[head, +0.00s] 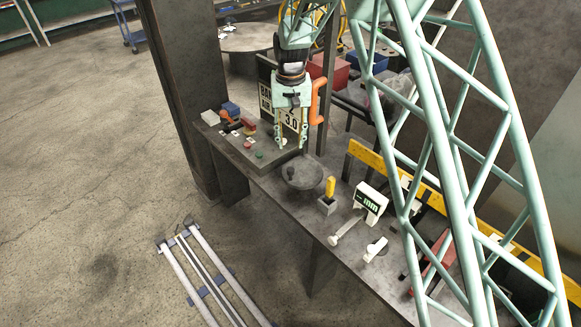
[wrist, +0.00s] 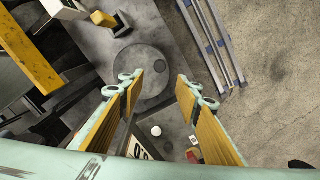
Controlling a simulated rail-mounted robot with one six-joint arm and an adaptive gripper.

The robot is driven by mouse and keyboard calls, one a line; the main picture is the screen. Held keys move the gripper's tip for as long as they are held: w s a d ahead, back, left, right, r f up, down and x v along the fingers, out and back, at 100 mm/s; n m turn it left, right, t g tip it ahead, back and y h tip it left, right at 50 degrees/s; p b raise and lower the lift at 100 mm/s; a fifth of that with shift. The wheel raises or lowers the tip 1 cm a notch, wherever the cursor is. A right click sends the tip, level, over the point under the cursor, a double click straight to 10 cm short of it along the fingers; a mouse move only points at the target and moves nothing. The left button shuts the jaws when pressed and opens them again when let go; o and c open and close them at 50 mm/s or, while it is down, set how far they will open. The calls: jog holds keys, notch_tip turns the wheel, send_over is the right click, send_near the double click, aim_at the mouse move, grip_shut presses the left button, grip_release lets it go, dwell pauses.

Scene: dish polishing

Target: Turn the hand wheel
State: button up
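The hand wheel (head: 304,178) is a dark grey round disc with a small knob near its rim, lying flat on the workbench in the head view. In the wrist view the wheel (wrist: 147,92) shows as a grey disc beyond and between my fingertips. My gripper (head: 289,144) points downward in the head view, above the bench and a little behind and left of the wheel. In the wrist view my gripper (wrist: 160,82) has its two fingers wide apart with nothing between them. It appears apart from the wheel.
A control panel (head: 262,162) with coloured buttons lies left of the wheel. A yellow-handled block (head: 328,198), a white gauge display (head: 370,203) and a yellow rail (head: 400,175) are to the right. Metal rails (head: 208,275) lie on the floor in front.

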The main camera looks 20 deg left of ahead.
aim_at(291, 169)
jog(key=shift+f+p, duration=0.8)
jog(key=shift+f, duration=5.9)
grip_shut()
